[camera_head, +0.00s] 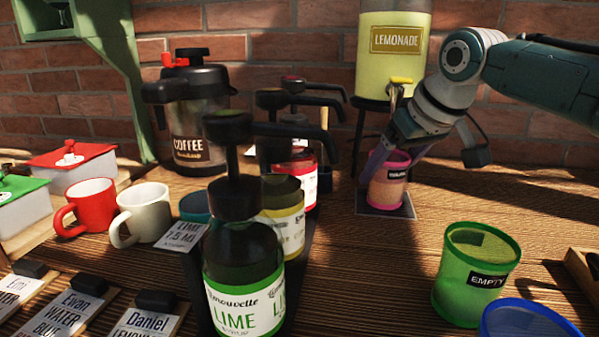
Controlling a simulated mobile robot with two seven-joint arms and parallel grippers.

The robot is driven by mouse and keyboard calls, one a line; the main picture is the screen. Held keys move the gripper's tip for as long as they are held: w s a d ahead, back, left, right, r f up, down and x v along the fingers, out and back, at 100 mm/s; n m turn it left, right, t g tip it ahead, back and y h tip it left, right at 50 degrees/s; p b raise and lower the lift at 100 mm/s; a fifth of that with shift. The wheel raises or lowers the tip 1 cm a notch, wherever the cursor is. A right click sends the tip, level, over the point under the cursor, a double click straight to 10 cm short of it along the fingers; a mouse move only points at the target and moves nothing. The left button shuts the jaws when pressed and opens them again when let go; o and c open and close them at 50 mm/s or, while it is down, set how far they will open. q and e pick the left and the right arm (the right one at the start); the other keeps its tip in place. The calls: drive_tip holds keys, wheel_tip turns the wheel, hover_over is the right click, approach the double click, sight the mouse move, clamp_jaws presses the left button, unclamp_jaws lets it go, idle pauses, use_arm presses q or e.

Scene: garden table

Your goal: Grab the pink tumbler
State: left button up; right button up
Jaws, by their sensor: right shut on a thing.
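The pink tumbler (388,188) stands upright on a dark square mat (402,209) under the spout of the lemonade dispenser (392,55). It has a dark label and looks filled with something orange-pink. My right gripper (390,165) reaches down from the upper right and is shut on the tumbler, with fingers along its sides. The arm hides part of the tumbler's rear. My left gripper is not in view.
A green tumbler marked EMPTY (474,275) and a blue one (527,320) stand at the front right. Several pump bottles, including lime (243,290), fill the middle. A coffee pot (200,115), red mug (88,206) and white mug (143,212) stand left. Wood between the mat and green tumbler is clear.

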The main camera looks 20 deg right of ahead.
drive_tip(key=shift+r, duration=0.1)
drive_tip(key=shift+r, duration=0.55)
drive_tip(key=shift+s+d+p, duration=0.1)
drive_tip(key=shift+s+p, duration=0.3)
drive_tip(key=shift+s, duration=0.7)
drive_tip(key=s, duration=0.5)
drive_tip(key=s+p, duration=0.1)
drive_tip(key=s, duration=0.4)
drive_tip(key=shift+s+d, duration=0.2)
drive_tip(key=shift+s, duration=0.1)
drive_tip(key=shift+s+r, duration=0.1)
drive_tip(key=shift+r, duration=0.2)
wheel_tip(320, 180, up, 13)
drive_tip(key=p, duration=0.2)
drive_tip(key=shift+p, duration=0.3)
drive_tip(key=shift+r, duration=0.1)
